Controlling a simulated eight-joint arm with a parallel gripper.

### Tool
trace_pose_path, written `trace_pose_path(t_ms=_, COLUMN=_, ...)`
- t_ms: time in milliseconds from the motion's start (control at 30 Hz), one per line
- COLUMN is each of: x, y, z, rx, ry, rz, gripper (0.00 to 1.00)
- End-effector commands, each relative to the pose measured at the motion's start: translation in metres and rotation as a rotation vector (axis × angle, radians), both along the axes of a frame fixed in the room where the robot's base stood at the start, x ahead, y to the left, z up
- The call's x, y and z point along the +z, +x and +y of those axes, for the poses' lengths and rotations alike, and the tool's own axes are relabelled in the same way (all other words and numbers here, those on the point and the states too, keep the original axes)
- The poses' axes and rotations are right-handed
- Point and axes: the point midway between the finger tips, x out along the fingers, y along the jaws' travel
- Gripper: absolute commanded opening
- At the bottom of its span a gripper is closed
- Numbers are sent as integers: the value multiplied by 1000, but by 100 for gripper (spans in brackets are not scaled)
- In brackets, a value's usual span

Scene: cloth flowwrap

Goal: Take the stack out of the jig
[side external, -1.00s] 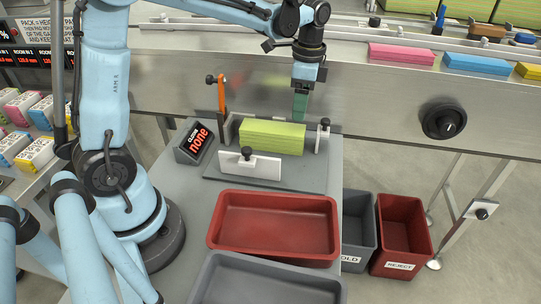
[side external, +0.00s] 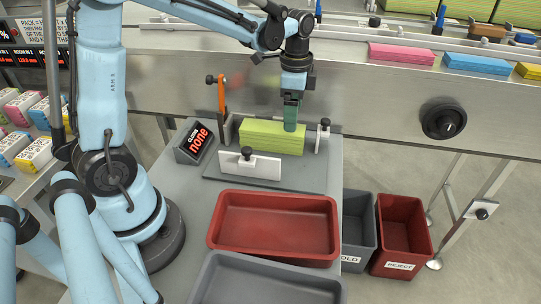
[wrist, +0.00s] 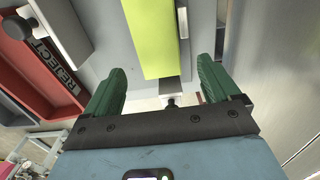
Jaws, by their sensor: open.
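The stack (side external: 262,138) is a block of yellow-green cloths standing in the grey jig (side external: 310,181), between a white front plate (side external: 250,165) and end posts. My gripper (side external: 291,126) is at the right part of the stack, fingers pointing down, overlapping its top edge in the side view. In the wrist view the stack (wrist: 152,35) is at top centre, and the green fingers of my gripper (wrist: 160,88) are spread wide, one to each side of its line. No cloth shows between the fingertips. I cannot tell whether a finger touches it.
A red tray (side external: 274,195) and a grey tray (side external: 215,268) lie in front of the jig. An orange-handled clamp (side external: 221,95) stands at its left. Grey and red REJECT bins (side external: 402,225) stand right. The steel conveyor side (side external: 380,100) runs close behind.

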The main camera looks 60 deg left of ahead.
Motion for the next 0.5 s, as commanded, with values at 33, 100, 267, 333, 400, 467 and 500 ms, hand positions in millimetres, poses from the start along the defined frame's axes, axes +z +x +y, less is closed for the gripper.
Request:
trace_pose_path(t_ms=33, x=-9, y=0, z=0, rx=0, ry=0, rz=0, gripper=89)
trace_pose_path(t_ms=100, x=-21, y=0, z=0, rx=0, ry=0, rz=0, gripper=89)
trace_pose_path(t_ms=267, x=-47, y=0, z=0, rx=0, ry=0, rz=0, gripper=89)
trace_pose_path(t_ms=333, x=-56, y=0, z=0, rx=0, ry=0, rz=0, gripper=89)
trace_pose_path(t_ms=400, x=-64, y=0, z=0, rx=0, ry=0, rz=0, gripper=89)
trace_pose_path(t_ms=467, x=-70, y=0, z=0, rx=0, ry=0, rz=0, gripper=89)
trace_pose_path(t_ms=500, x=-73, y=0, z=0, rx=0, ry=0, rz=0, gripper=89)
